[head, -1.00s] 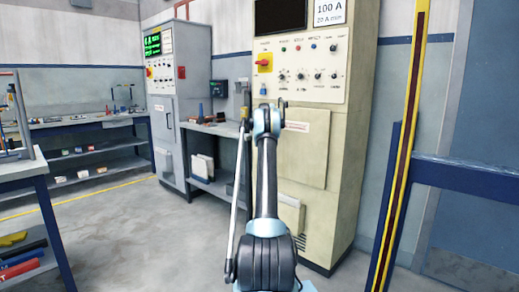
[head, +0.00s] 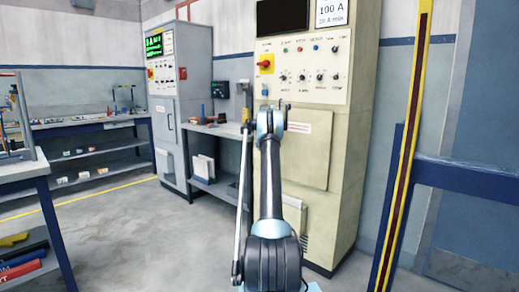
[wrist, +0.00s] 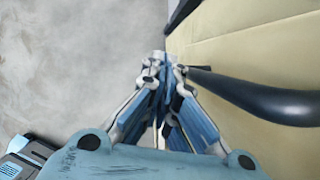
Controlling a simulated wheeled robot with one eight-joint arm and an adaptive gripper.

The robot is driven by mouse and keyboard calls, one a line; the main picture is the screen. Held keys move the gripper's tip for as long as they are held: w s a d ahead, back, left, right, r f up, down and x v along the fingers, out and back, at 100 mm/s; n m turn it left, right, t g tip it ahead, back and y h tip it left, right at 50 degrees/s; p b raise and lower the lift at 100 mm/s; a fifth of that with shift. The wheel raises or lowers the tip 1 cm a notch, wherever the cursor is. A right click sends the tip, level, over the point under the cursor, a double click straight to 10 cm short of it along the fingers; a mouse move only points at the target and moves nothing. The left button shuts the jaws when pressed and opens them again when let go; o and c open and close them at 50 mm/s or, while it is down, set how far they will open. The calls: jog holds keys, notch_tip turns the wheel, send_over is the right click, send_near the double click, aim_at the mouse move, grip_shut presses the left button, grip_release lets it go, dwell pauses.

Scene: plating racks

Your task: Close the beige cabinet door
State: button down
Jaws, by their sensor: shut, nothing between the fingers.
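The beige cabinet (head: 346,150) stands upright in the centre right of the head view. Its beige door (head: 313,165), with a small label, looks nearly flush with the front; my arm hides its left part, so I cannot tell whether a gap is open. In the wrist view a beige surface (wrist: 225,45) fills the upper right, with a dark curved bar handle (wrist: 265,100) along it. My gripper (wrist: 160,60) is shut and empty, pointing down beside this surface, left of the handle. Contact with the surface is unclear. My arm hides the gripper in the head view.
A grey cabinet (head: 168,125) and a workbench (head: 217,131) stand left of the beige cabinet. A yellow and dark red post (head: 405,140) and blue rail (head: 470,178) are at right. Open floor (head: 130,240) lies left of my arm.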

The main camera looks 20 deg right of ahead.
jog(key=s+a+r+n, duration=0.4)
jog(key=s+a+r, duration=0.6)
jog(key=s+r, duration=0.3)
jog(key=s+a+r+n+g, duration=0.1)
jog(key=s+a+r+n, duration=0.25)
jog(key=s, duration=0.55)
jog(key=s+a+r+n, duration=0.2)
jog(key=s+a+n, duration=0.2)
jog(key=s, duration=0.5)
jog(key=s+a+f+n, duration=0.2)
jog(key=s+f+n, duration=0.2)
jog(key=s, duration=0.7)
jog(key=s+a+f+n+h, duration=0.1)
jog(key=s+a+f+n, duration=0.3)
jog(key=s, duration=0.8)
jog(key=s+a+f+n, duration=0.1)
jog(key=s+f+n, duration=0.35)
jog(key=s, duration=0.65)
jog(key=s+f+n+g, duration=0.1)
jog(key=s+f+n, duration=0.7)
jog(key=s+f, duration=0.8)
jog(key=shift+s+a+h, duration=0.3)
jog(key=shift+s+a, duration=0.05)
jog(key=shift+s, duration=0.45)
